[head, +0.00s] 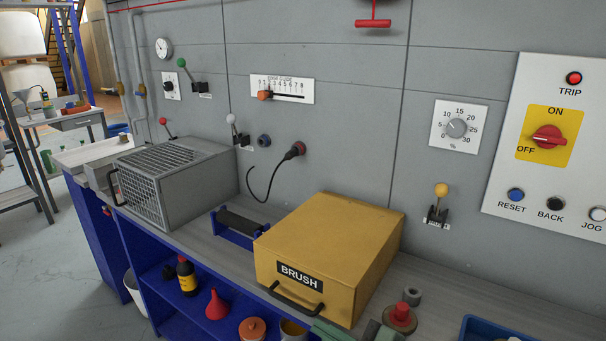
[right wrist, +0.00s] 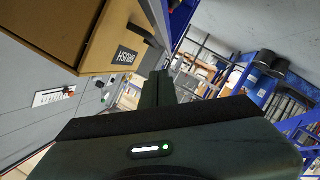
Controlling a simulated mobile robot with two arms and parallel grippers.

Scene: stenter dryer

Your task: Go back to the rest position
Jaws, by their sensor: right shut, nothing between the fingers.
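My right gripper (right wrist: 157,88) shows in the right wrist view with its two dark fingers together and nothing between them. In the head view only a small grey-green part of it (head: 372,329) shows at the bottom edge, in front of the yellow BRUSH box (head: 335,235). The box also shows in the right wrist view (right wrist: 100,35), to the upper left of the fingers; I see no contact. My left gripper is not in view.
The grey bench (head: 205,240) holds a grey mesh-fronted box (head: 170,185), a dark roller on blue brackets (head: 240,221), a red knob (head: 402,312) and a blue tray (head: 490,330). The wall carries levers and a control panel (head: 550,150). Floor at the left is open.

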